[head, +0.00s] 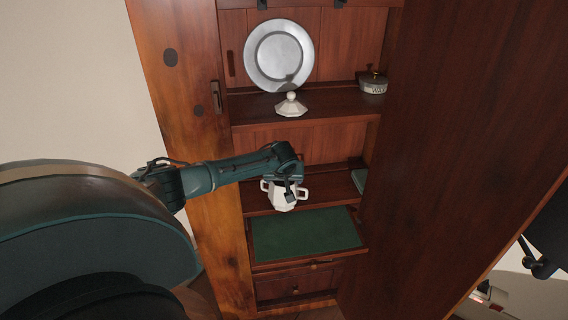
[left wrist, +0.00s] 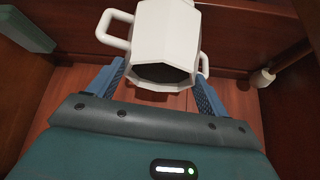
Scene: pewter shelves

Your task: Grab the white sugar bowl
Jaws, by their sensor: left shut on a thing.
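The white sugar bowl (head: 281,200) is a faceted vessel with two side handles. In the head view it is at my left gripper (head: 290,190), in front of the lower shelf and above the green panel. In the left wrist view the bowl (left wrist: 168,40) sits between the two blue fingers of my left gripper (left wrist: 160,88), which is shut on it. Its open mouth faces the wrist camera and looks dark inside. Whether its base touches a shelf is hard to tell. A white lid (head: 291,105) with a knob stands on the shelf above. My right gripper is not seen.
A pewter plate (head: 279,55) leans on the upper shelf, with a lidded pewter pot (head: 373,82) to its right. A green book-like thing (head: 359,180) is at the lower shelf's right end. The green-topped panel (head: 305,234) is bare. A large wooden door (head: 450,150) stands at right.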

